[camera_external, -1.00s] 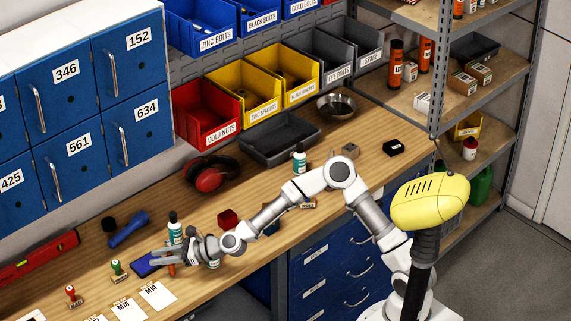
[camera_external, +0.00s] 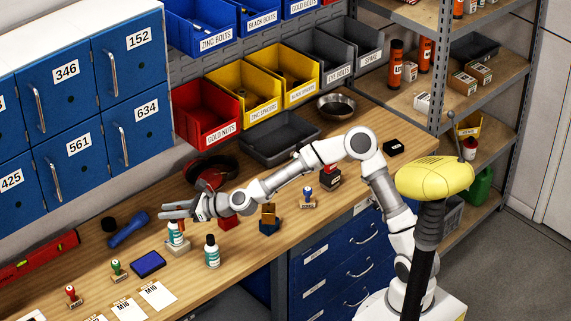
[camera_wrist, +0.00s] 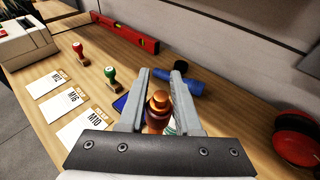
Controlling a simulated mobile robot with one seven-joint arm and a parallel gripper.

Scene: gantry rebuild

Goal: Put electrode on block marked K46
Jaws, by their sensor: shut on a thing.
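In the wrist view a copper-coloured electrode (camera_wrist: 158,108) with a round stepped top sits between the fingers of my gripper (camera_wrist: 160,76), which is shut on it. In the external view my gripper (camera_external: 168,210) is above the bench, over a teal-and-white bottle (camera_external: 174,238); I cannot make out the electrode there.
A second bottle (camera_external: 212,252), a blue ink pad (camera_external: 148,263) and white cards (camera_external: 158,295) lie near my gripper. Stamps (camera_external: 117,271), a blue torch (camera_external: 128,230) and red ear defenders (camera_external: 210,172) stand around. Bins line the back wall.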

